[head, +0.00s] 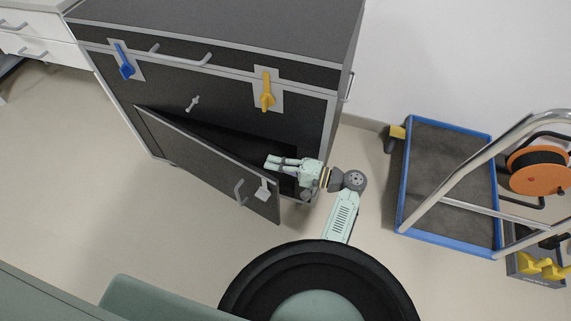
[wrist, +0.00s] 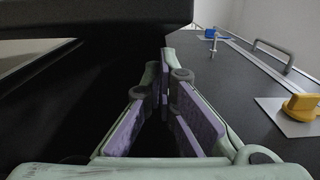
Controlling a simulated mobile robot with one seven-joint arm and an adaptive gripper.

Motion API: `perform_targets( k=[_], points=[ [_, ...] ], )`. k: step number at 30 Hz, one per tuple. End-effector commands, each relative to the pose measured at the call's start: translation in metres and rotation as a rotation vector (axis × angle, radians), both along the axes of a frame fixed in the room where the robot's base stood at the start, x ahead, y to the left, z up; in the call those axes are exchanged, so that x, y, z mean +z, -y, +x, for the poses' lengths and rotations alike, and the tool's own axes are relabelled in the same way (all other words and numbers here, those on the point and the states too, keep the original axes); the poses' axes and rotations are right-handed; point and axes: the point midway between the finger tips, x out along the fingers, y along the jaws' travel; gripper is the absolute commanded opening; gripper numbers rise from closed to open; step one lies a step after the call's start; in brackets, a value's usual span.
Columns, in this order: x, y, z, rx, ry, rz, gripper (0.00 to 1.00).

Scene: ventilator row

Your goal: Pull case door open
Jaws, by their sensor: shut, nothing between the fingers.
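The case (head: 225,22) is a large dark box with grey edges. Its door (head: 205,158) hangs partly open, hinged on the left side, with its right end swung out toward me. A grey handle (head: 240,193) and a light latch plate (head: 263,190) sit near the door's free end. My gripper (head: 268,162) is at the opening, behind the door's free end, pointing left into the gap. In the wrist view my gripper (wrist: 166,75) has its fingers together and empty, with the dark inside around it. The door's inner face is mostly hidden in the head view.
A blue latch (head: 126,68) and a yellow latch (head: 267,92) are on the case front; the yellow one also shows in the wrist view (wrist: 302,106). A blue-rimmed trolley (head: 449,125) stands to the right. A cable reel (head: 538,170) is beyond it. Floor in front of the door is clear.

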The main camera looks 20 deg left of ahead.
Motion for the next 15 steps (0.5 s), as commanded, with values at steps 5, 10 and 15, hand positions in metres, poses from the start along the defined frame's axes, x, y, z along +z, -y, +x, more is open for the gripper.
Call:
perform_targets(
  k=[5, 10, 15],
  points=[
    [0.000, -0.028, 0.000, 0.001, 0.001, 0.000, 0.00],
    [0.000, -0.039, 0.001, -0.001, 0.001, 0.000, 0.00],
    [0.000, -0.041, 0.001, -0.002, 0.001, 0.000, 0.00]
  ],
)
